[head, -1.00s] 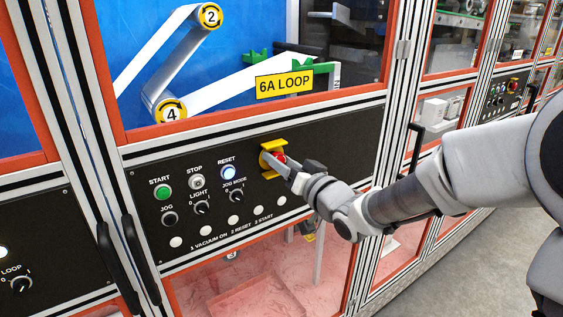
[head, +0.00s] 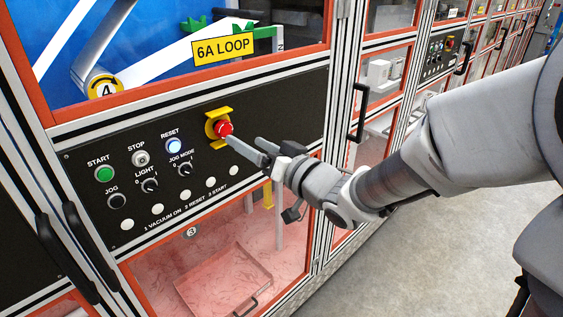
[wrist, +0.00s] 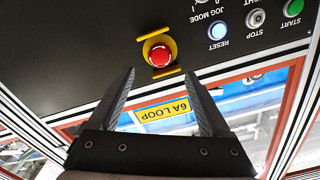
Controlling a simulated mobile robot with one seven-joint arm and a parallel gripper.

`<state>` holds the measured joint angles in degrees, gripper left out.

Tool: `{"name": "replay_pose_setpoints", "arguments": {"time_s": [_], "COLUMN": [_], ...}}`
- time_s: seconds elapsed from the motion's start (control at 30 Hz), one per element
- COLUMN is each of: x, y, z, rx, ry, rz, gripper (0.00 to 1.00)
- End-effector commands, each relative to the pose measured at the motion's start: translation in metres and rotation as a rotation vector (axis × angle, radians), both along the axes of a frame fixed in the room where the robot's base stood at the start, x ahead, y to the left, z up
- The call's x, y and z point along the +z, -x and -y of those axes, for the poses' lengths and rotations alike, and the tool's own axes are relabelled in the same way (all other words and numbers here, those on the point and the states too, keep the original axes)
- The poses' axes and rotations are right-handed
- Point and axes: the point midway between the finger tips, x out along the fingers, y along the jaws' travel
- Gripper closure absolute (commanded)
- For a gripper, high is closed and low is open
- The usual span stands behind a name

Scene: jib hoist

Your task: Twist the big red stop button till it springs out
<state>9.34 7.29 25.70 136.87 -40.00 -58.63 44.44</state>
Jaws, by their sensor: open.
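I cannot tell whether the button is pressed in or out.
Left of the button are the lit RESET button (head: 174,146), the STOP button (head: 140,158), the green START button (head: 105,174) and knobs. A yellow 6A LOOP sign (head: 223,46) is above. A black door handle (head: 359,113) stands right of the panel. Grey floor (head: 400,265) is open at lower right.

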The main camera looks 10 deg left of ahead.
Motion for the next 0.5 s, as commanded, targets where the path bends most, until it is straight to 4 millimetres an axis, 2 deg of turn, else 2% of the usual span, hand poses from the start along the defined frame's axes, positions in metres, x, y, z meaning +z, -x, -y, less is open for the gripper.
{"name": "replay_pose_setpoints", "arguments": {"time_s": [0.23, 0.5], "x": [0.001, -0.002], "y": [0.038, 0.053], "z": [0.046, 0.062], "rx": [-0.004, 0.0], "ry": [0.001, -0.001], "rz": [0.002, 0.004], "gripper": [0.19, 0.19]}}
